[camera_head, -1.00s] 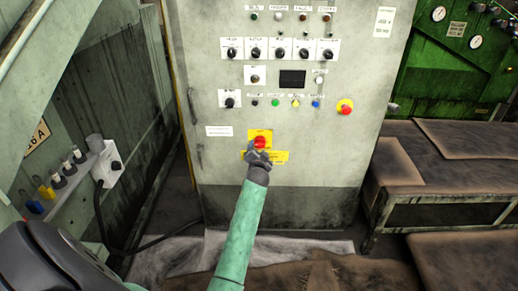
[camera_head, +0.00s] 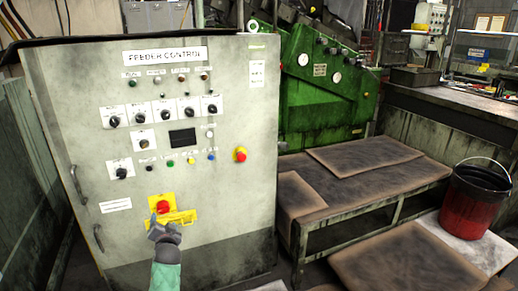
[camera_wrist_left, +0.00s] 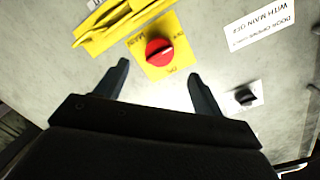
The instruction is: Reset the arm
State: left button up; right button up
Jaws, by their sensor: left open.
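My left gripper (camera_head: 165,232) is in front of the lower part of the grey feeder control cabinet (camera_head: 230,205), just below the red rotary main switch (camera_head: 163,207) on its yellow plate. In the left wrist view the two fingers (camera_wrist_left: 158,83) are spread apart with nothing between them. The red knob (camera_wrist_left: 159,52) lies ahead of the fingertips and apart from them. My left forearm, with a green sleeve, comes up from the bottom edge in the head view. My right gripper is not in view.
A red emergency button (camera_head: 240,154) and several black knobs sit on the cabinet front. A low bench (camera_head: 345,185) with brown mats stands to the right.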

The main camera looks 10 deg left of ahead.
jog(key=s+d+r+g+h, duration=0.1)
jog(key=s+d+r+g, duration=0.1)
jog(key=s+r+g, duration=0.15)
pick_arm(q)
jog(key=s+d+n+g+h+p, duration=0.1)
jog(key=s+d+g+h+p, duration=0.2)
jog(key=s+d, duration=0.7)
jog(key=s+d+n+g+h, duration=0.2)
jog(key=s+d+g+h, duration=0.4)
jog(key=d, duration=0.6)
jog(key=s+d+f+m+g+p, duration=0.1)
jog(key=s+d, duration=0.3)
jog(key=s, duration=0.6)
jog(key=s+d+f+m+g+h+p, duration=0.1)
jog(key=s+d+p, duration=0.3)
jog(key=s, duration=0.7)
jog(key=s+d+f+m+g+p, duration=0.1)
jog(key=s+d+p, duration=0.2)
jog(key=s, duration=0.7)
jog(key=shift+s+d+f+h, duration=0.15)
jog(key=shift+s+d+h, duration=0.2)
jog(key=shift+d, duration=0.4)
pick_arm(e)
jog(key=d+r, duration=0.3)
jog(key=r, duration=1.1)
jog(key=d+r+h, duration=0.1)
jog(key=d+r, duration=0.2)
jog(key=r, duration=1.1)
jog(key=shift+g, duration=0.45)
